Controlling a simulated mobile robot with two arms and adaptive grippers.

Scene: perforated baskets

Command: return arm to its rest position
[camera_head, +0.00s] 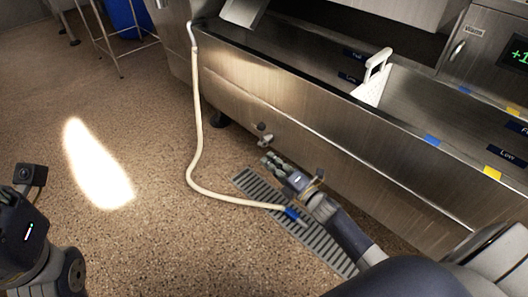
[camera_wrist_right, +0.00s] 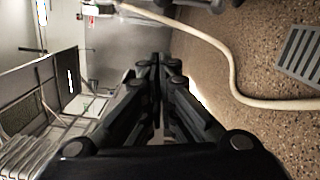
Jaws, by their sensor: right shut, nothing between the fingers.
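My right arm comes in from the lower right in the head view. Its gripper (camera_head: 268,160) is over the floor in front of the steel sink unit, near the floor drain grate. In the right wrist view the dark fingers of this gripper (camera_wrist_right: 160,64) are together, with nothing held between them. At the lower left of the head view part of my left arm (camera_head: 40,255) shows. The fingers of my left gripper are not visible.
The speckled floor (camera_head: 150,150) at left is clear.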

